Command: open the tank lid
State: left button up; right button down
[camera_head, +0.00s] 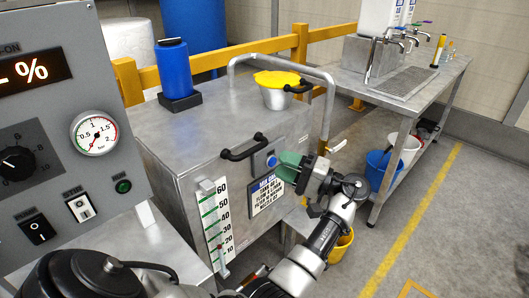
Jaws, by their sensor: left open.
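The tank (190,155) is a grey metal box with a flat top and a scale marked 10 to 60 on its front. A black bar handle (243,149) sits at the upper front edge. The flat metal top (225,115) looks closed; I cannot tell its seam clearly. My left gripper (300,172) is open at the tank's front right, to the right of the handle and apart from it. A green rounded thing (288,166) shows at its fingertips; whether they touch it I cannot tell. My right gripper does not show.
A yellow-topped metal pot (277,88) and a blue canister (173,70) stand at the tank's back. A bent metal rail (285,68) arches behind. A control panel (60,130) fills the left. A tap bench (418,75) stands right. Floor at right is clear.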

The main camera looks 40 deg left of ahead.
aim_at(251, 152)
pick_arm(q)
jog(key=p+x, duration=0.1)
jog(key=x, duration=0.8)
jog(key=shift+a, duration=0.2)
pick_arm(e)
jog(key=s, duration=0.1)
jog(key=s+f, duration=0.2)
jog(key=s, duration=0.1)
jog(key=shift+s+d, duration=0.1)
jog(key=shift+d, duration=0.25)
pick_arm(q)
grip_shut()
